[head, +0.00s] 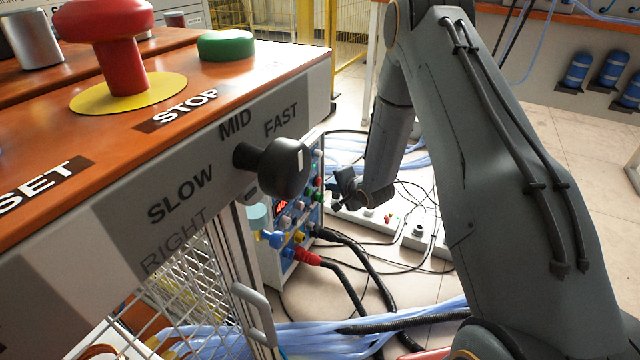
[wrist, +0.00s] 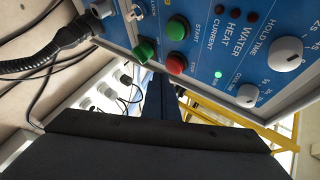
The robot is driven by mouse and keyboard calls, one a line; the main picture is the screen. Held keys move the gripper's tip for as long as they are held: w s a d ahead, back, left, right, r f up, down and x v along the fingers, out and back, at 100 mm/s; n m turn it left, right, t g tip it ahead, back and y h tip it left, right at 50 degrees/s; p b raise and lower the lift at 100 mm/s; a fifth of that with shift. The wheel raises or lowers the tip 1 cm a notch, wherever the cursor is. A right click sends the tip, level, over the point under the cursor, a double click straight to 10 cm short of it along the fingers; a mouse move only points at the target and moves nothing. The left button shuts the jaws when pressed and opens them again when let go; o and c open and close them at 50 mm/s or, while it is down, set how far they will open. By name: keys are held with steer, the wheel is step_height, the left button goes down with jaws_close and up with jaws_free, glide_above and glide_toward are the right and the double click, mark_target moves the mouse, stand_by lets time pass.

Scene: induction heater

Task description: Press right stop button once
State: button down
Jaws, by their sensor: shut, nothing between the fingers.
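A red mushroom button (head: 118,50) on a yellow disc, labelled STOP, stands on the orange-topped console at the upper left of the head view. A blue heater panel (head: 300,205) stands lower, beyond the console. My gripper (head: 345,190) is just right of the heater panel. In the wrist view its narrow shut fingers (wrist: 158,90) point toward the panel, close below the red button; contact cannot be told.
A green button (head: 226,45) sits behind the red one. Cables and a white socket strip (head: 400,225) lie on the floor. Black and red plugs protrude from the heater.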

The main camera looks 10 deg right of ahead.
steer(key=shift+a, duration=0.15)
steer(key=shift+w+a, duration=0.2)
steer(key=shift+w, duration=0.05)
steer(key=shift+w+a, duration=0.25)
steer(key=shift+a, duration=0.1)
stand_by(0.8)
stand_by(0.4)
steer(key=shift+s+d+p, duration=0.5)
steer(key=shift+d+p, duration=0.2)
steer(key=shift+s+d+p, duration=0.55)
steer(key=shift+s+d, duration=0.2)
steer(key=shift+d, duration=0.3)
steer(key=shift+s+d+p, duration=0.55)
steer(key=shift+s+d, duration=0.2)
steer(key=shift+d, duration=0.25)
